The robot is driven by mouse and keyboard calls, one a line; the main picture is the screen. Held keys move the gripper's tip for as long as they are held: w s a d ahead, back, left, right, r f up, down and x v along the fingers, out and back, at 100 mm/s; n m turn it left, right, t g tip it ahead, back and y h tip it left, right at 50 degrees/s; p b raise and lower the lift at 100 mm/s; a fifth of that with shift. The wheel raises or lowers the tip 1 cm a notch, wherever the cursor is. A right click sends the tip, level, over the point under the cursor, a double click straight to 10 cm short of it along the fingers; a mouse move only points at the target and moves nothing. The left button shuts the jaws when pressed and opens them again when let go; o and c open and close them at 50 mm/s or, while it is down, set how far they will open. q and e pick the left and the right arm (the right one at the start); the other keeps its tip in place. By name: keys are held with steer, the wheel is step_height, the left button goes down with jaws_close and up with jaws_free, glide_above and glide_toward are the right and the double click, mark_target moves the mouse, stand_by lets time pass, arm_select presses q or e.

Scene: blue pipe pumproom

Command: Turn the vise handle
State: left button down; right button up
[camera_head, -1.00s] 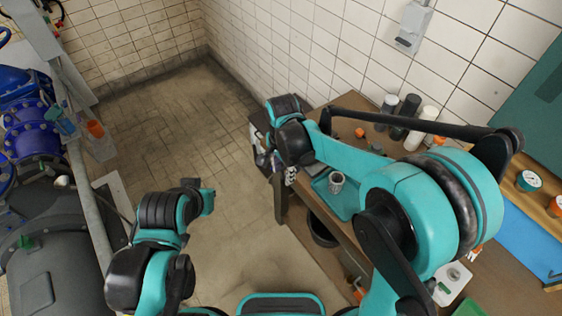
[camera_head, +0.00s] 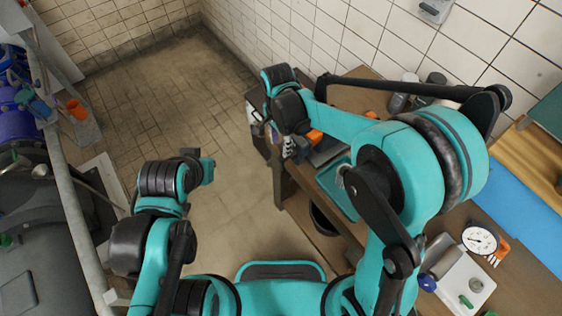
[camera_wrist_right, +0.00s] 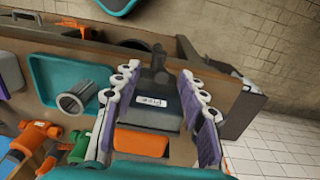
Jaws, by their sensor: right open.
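The wooden workbench (camera_head: 360,232) runs along the right. A grey cup (camera_wrist_right: 76,98) sits on a teal tray (camera_wrist_right: 58,74) in the wrist view. A white dial gauge (camera_head: 480,238) lies farther right. Blue pipes (camera_head: 15,115) are at the left. Tiled floor between is clear.

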mark_target(281, 158)
steer(key=shift+s+f+b, duration=0.1)
steer(key=shift+f+b, duration=0.5)
steer(key=shift+f, duration=0.3)
step_height(281, 158, down, 8)
steer(key=shift+d+r+b, duration=0.1)
steer(key=shift+r+b, duration=0.05)
steer(key=shift+b, duration=0.7)
steer(key=shift+s, duration=0.1)
jaws_close()
